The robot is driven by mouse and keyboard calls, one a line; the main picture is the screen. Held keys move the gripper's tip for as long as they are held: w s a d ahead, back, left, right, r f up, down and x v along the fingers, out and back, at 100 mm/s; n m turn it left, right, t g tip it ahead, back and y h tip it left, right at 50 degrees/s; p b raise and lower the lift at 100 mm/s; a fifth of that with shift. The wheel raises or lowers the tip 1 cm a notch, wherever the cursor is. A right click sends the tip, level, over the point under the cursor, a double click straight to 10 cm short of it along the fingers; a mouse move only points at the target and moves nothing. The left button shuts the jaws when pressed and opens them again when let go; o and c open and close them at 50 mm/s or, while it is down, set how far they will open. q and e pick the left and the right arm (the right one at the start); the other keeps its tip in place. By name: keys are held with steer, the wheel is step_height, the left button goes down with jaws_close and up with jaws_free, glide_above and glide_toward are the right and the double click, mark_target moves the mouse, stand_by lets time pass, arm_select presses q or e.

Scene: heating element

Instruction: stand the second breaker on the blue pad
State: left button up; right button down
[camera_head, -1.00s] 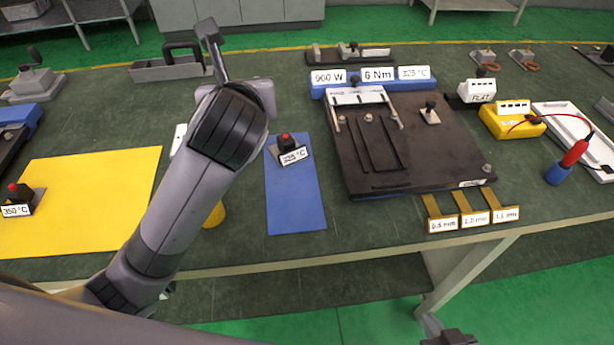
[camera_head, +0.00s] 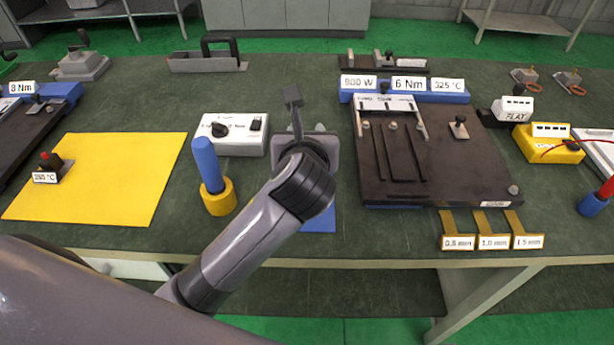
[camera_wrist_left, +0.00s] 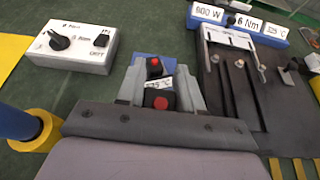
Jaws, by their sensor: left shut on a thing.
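In the wrist view my left gripper (camera_wrist_left: 160,90) is shut on a black breaker (camera_wrist_left: 162,103) with a red button. Just beyond it, another red-buttoned breaker (camera_wrist_left: 154,66) with a white label stands on the blue pad (camera_wrist_left: 143,58). I cannot tell whether the held breaker touches the pad. In the head view my left arm covers most of the blue pad (camera_head: 318,222), and its wrist hides the fingers and both of these breakers. A further breaker (camera_head: 52,164) stands on the yellow pad (camera_head: 110,185). My right gripper is not in view.
A white control box (camera_head: 236,138) with a knob and a blue post in a yellow ring (camera_head: 212,178) stand left of the blue pad. The dark heating plate (camera_head: 440,170) lies close on its right.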

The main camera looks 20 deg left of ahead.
arm_select(q)
step_height(320, 180, down, 10)
steer(key=shift+r+b, duration=0.1)
steer(key=shift+b, duration=0.75)
steer(key=shift+f, duration=0.3)
steer(key=o, duration=1.1)
steer(key=shift+r, duration=0.15)
